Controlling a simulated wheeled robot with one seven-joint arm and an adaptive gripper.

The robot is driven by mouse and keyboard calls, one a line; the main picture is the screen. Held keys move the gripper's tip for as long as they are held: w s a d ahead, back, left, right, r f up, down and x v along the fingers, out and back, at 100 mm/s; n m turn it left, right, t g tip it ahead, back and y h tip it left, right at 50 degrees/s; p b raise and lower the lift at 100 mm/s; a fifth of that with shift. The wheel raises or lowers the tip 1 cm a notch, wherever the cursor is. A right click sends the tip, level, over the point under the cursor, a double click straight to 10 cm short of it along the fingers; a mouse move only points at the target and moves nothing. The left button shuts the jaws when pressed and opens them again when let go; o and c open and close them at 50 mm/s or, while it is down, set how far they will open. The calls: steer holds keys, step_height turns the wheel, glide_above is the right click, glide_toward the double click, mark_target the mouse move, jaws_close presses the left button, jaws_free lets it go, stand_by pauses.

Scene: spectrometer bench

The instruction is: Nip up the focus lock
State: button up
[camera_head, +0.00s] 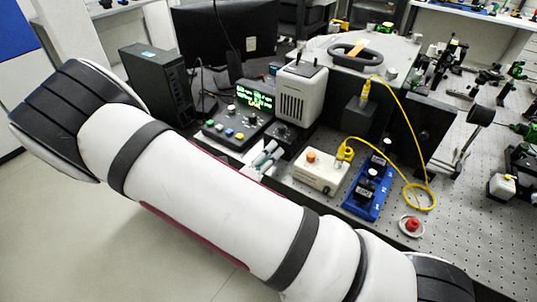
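I cannot pick out the focus lock for certain. A blue fixture (377,205) with black knobs and small labels sits on the bench right of the middle. The lettering is too small to read. My white arm crosses the picture from upper left to lower right, in front of the bench's near edge. My gripper is outside the frame, so its state and its place relative to any knob do not show.
A cream box with an orange button (318,172) stands left of the blue fixture. A yellow cable (406,118) loops right of it, near a red button (412,225). A control panel (236,130), a grey-white unit (300,97) and optical mounts crowd the perforated bench (467,210).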

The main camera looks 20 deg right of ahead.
steer(key=shift+w, duration=0.1)
jaws_close()
